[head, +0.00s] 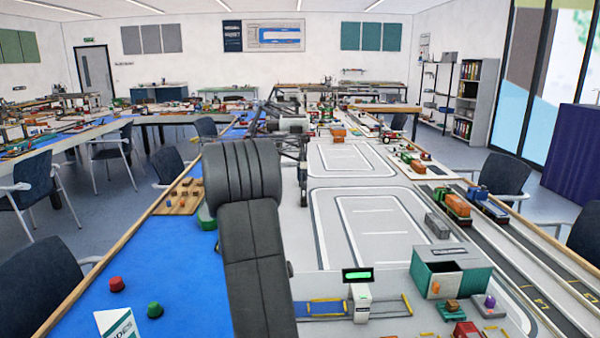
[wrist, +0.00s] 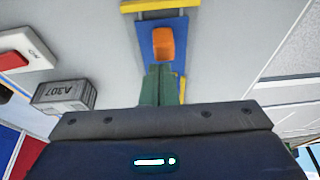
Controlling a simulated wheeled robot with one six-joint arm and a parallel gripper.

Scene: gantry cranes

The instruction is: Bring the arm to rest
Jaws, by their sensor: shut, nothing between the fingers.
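My gripper (wrist: 160,70) shows in the wrist view as two green fingers pressed together, with nothing between them. The dark body behind the fingers fills the lower part of that view. An orange block (wrist: 163,43) lies on a blue strip (wrist: 146,30) just beyond the fingertips, and no grip on it shows. In the head view my black arm reaches forward over the table, and I cannot make out the fingers there.
A grey container marked A307 (wrist: 64,96) is left of the fingers. In the head view, a teal box (head: 451,281), a train with an orange load (head: 453,204) and a red knob (head: 117,284) stand on the table. The white marked area (head: 375,225) right of my arm is mostly clear.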

